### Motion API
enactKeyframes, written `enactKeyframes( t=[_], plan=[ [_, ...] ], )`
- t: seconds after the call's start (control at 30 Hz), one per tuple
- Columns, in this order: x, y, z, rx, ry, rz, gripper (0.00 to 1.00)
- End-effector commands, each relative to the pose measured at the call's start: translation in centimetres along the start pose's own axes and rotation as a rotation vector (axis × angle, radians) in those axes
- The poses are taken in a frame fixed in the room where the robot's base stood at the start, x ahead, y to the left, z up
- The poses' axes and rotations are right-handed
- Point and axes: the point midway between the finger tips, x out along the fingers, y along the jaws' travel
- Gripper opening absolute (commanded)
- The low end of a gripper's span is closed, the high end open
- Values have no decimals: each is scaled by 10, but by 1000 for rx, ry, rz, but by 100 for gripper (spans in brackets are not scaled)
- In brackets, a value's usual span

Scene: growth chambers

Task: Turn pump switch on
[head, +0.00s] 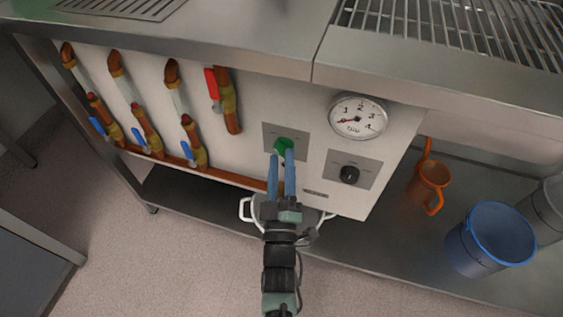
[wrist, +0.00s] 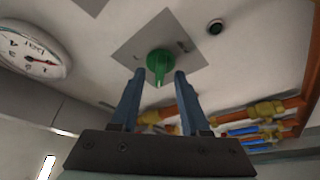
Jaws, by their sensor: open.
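The green rotary switch (head: 284,146) sits on a grey square plate (head: 270,130) on the white panel. It also shows in the wrist view as a green knob (wrist: 159,64) with a pointed handle, its plate (wrist: 130,50) behind it. My gripper (head: 282,153) has its blue fingers pointing at the switch, overlapping its lower part in the head view. In the wrist view the gripper (wrist: 159,73) is open, with the knob between or just beyond the fingertips. I cannot tell whether the fingers touch it.
A black knob (head: 349,174) and a round gauge (head: 358,118) are to the right. Pipes with blue-handled valves (head: 140,139) and a red-handled valve (head: 212,84) are to the left. A white-handled pot (head: 246,210), orange jug (head: 430,184) and blue bucket (head: 490,240) stand lower down.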

Motion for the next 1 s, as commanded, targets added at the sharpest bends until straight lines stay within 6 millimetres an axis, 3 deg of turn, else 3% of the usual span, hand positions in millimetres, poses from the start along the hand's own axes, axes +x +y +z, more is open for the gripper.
enactKeyframes(
  t=[0.37, 0.63, 1.0],
  plan=[
    [7, 0, 0, 1, -1, -1, 46],
    [6, 0, 0, 0, -1, -1, 0],
    [6, 0, 0, 6, -1, 2, 0]
  ],
)
